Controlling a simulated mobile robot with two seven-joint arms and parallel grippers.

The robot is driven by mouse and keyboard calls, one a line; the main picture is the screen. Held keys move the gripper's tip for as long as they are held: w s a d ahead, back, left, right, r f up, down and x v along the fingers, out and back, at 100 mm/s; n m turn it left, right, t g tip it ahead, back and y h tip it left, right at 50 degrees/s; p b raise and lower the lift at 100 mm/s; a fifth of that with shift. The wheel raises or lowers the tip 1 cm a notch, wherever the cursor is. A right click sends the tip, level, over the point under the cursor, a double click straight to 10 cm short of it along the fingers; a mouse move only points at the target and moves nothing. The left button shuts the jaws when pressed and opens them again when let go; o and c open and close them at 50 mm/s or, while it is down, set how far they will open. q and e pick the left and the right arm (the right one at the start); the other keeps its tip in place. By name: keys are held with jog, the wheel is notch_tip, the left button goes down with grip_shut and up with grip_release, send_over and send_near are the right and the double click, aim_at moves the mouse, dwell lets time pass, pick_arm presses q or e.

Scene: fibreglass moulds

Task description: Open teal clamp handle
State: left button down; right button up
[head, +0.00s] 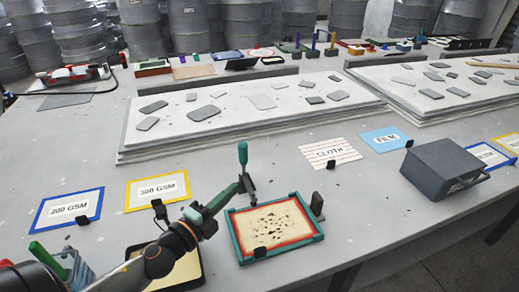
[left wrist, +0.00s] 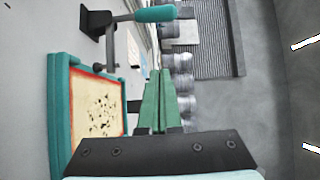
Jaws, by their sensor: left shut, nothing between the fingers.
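The teal clamp handle (head: 243,154) stands upright at the back left corner of a teal-framed mould (head: 308,216) with a red inner edge and a cream, dark-flecked face. In the left wrist view the handle (left wrist: 155,14) shows at the top, joined by a grey lever to a black base (left wrist: 95,22); the teal frame (left wrist: 57,110) is at the left. My left gripper (head: 240,187) is just below the handle, near the frame's corner. Its green fingers (left wrist: 160,75) are shut together and empty, apart from the handle in the left wrist view. My right gripper is not in view.
A cream-filled tray with a dark rim (head: 200,272) lies partly behind my left arm. A grey box (head: 440,168) stands to the right. Stacked white sheets (head: 240,122) lie behind the clamp. Flat cards marked 200 GSM (head: 68,210) and 300 GSM (head: 157,189) lie at left.

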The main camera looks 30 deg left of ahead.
aim_at(243, 161)
pick_arm(q)
jog(key=w, duration=0.3)
jog(key=w+p, duration=0.1)
jog(key=w, duration=0.3)
jog(key=w+p, duration=0.1)
jog(key=w, duration=0.2)
jog(key=shift+w+d+r, duration=0.15)
jog(key=shift+d, duration=0.2)
jog(key=shift+w+a, duration=0.2)
jog(key=shift+a, duration=0.4)
jog(key=shift+w+a, duration=0.2)
jog(key=shift+a, duration=0.35)
jog(key=shift+w+a, duration=0.2)
jog(key=shift+a, duration=0.55)
jog(key=shift+a, duration=0.1)
